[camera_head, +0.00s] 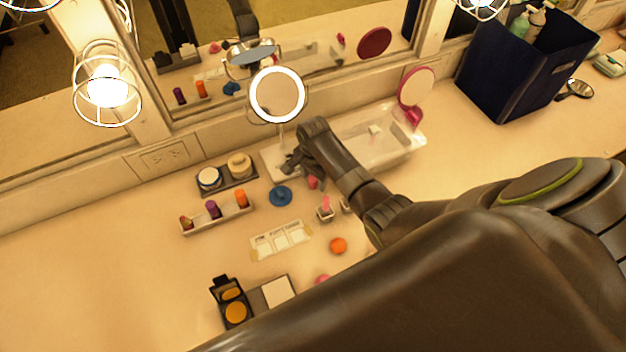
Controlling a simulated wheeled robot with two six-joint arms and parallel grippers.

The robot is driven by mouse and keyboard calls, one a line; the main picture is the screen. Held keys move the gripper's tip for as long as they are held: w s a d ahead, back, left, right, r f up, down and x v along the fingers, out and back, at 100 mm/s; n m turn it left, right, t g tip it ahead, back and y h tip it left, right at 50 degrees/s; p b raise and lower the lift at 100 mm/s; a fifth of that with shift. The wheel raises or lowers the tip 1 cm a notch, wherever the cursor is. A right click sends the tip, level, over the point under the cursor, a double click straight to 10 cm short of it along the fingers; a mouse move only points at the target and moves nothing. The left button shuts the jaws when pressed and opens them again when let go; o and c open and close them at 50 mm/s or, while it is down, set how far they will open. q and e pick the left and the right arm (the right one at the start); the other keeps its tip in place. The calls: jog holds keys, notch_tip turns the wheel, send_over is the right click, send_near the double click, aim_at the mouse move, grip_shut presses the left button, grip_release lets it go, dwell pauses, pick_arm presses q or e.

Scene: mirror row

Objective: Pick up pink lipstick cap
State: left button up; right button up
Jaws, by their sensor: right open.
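A small pink-red piece (312,182), which looks like the pink lipstick cap, is on the counter just right of the blue round item (280,196). A pink lipstick (325,204) stands upright close by in a small pale base. My right gripper (291,164) is open, near the foot of the lit round mirror (277,95), a little above and left of the pink-red piece in the picture. Nothing shows between its fingers. My right arm hides part of the counter at lower right. My left gripper is out of view.
A clear tray (405,150) lies behind my right wrist. A rack of lipsticks (222,219), a dark tray with jars (228,181), a label card (281,240), an orange ball-like item (338,245) and an open compact (233,303) stand around. The counter's left is clear.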

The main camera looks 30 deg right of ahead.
jog(key=shift+c, duration=0.2)
jog(key=c, duration=1)
jog(key=shift+o, duration=0.2)
